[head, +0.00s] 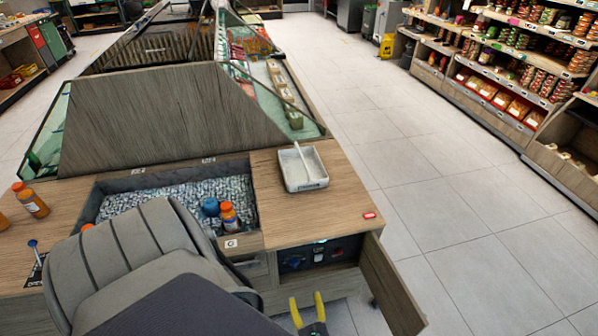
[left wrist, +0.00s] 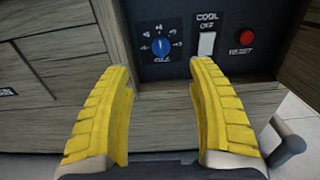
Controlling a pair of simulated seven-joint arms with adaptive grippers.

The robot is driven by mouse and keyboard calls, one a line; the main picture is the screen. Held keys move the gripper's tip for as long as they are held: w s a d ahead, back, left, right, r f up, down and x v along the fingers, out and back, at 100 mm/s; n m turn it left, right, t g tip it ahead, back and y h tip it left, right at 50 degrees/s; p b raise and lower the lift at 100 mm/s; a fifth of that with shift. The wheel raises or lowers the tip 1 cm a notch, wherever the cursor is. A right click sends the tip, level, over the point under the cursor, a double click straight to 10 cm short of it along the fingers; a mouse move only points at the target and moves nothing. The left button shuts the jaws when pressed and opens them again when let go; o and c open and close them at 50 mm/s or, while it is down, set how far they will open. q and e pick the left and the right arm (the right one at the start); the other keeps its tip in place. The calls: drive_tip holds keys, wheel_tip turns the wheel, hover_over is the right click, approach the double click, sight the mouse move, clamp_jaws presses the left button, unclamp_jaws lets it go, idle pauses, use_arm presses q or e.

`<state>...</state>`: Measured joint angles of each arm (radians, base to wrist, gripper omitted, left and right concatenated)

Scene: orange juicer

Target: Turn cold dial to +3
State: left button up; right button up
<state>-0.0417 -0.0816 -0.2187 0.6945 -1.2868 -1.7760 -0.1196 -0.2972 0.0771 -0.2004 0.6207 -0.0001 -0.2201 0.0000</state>
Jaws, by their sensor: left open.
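The cold dial (left wrist: 160,47) is a blue knob with marks around it, on a dark control panel (left wrist: 184,72) in the left wrist view. In the head view the panel sits inside an open compartment under the counter, and the dial (head: 297,261) shows small there. My left gripper has yellow fingers (left wrist: 165,115), spread apart and empty, below and in front of the dial, touching nothing that I can see. In the head view it (head: 308,310) is low, in front of the compartment. My right gripper is not in view.
A white switch (left wrist: 207,43) labelled COOL OFF and a red RESET button (left wrist: 246,37) are right of the dial. An open wooden door (head: 388,285) stands right of the compartment. A white tray (head: 303,168) sits on the counter.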

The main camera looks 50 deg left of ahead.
sight(295, 264)
use_arm(q)
drive_tip(key=x, duration=1.5)
drive_tip(key=shift+a, duration=0.2)
drive_tip(key=c, duration=1.2)
